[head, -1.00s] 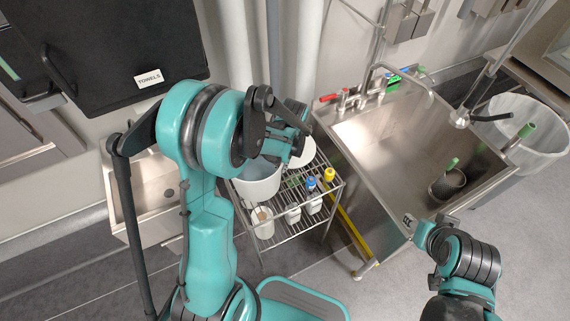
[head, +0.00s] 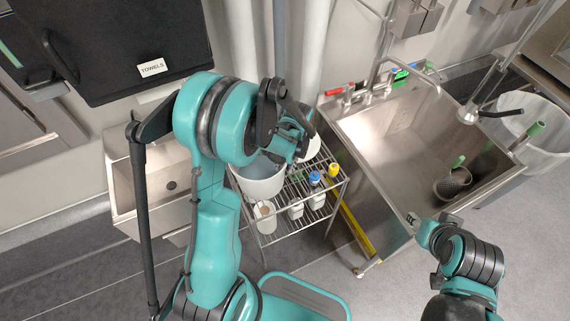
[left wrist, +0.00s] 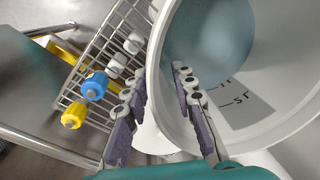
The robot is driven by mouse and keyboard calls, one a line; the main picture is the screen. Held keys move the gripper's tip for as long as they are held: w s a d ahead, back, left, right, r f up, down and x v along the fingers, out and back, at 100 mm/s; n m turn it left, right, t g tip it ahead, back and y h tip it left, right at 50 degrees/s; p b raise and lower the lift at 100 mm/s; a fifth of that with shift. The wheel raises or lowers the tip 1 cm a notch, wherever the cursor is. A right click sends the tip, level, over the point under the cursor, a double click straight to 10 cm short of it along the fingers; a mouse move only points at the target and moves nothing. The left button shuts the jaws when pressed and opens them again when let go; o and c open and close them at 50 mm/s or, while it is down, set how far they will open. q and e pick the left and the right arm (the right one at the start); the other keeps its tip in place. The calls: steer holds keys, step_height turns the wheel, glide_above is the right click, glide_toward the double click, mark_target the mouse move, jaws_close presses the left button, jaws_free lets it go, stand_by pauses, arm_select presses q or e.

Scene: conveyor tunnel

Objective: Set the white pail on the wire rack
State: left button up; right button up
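The white pail (head: 260,182) is upright at the left part of the wire rack (head: 322,214), partly behind my left arm. I cannot tell whether its base rests on the rack. My left gripper (head: 302,122) is at the pail's rim.
Blue-capped (head: 314,178) and yellow-capped (head: 333,170) bottles stand on the rack, with white containers lower down. A steel sink (head: 390,190) is right of the rack, a small basin (head: 125,185) left. A black towel dispenser (head: 110,40) hangs upper left.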

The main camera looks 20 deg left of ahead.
arm_select(q)
steer(key=shift+r, duration=0.2)
step_height(320, 180, up, 11)
steer(key=d+p, duration=0.1)
steer(key=p, duration=0.3)
steer(key=s+d+r+m+t+h, duration=0.1)
steer(key=s+d+r+m+t, duration=0.1)
steer(key=s+r+t, duration=0.5)
steer(key=s+d+r, duration=0.1)
steer(key=s+r, duration=0.3)
steer(key=s, duration=0.1)
steer(key=shift+s+d+m+t+h, duration=0.3)
steer(key=shift+d+m, duration=0.1)
steer(key=shift+r, duration=0.1)
step_height(320, 180, down, 4)
steer(key=b, duration=0.4)
